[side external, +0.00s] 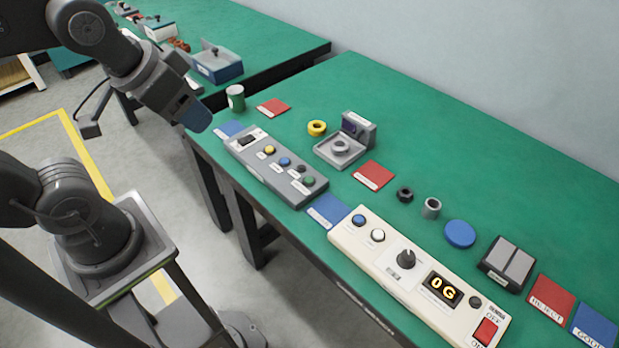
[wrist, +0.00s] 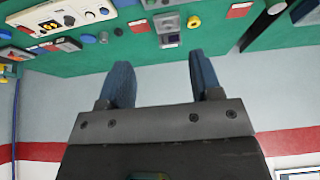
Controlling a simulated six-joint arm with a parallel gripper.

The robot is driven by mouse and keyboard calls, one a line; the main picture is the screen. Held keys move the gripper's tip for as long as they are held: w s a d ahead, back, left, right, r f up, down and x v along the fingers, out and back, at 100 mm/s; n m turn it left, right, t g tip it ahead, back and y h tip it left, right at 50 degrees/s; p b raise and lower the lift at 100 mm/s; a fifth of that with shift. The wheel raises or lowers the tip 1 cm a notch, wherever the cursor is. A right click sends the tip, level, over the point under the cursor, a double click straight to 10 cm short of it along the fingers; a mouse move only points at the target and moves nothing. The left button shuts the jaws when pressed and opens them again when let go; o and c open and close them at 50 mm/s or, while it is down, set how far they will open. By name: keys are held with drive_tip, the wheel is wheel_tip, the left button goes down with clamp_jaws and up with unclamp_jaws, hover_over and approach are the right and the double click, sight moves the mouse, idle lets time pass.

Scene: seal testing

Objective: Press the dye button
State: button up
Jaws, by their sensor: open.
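In the wrist view my gripper (wrist: 162,80) is open and empty.
A fixture holding a grey ring (side external: 340,148), a yellow ring (side external: 317,128), a green can (side external: 236,97) and a blue disc (side external: 460,234) stand on the table. The cream box has a knob (side external: 405,258), a "0G" display (side external: 443,289) and a red switch (side external: 485,331).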

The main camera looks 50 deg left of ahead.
clamp_jaws()
idle(0.3)
idle(1.2)
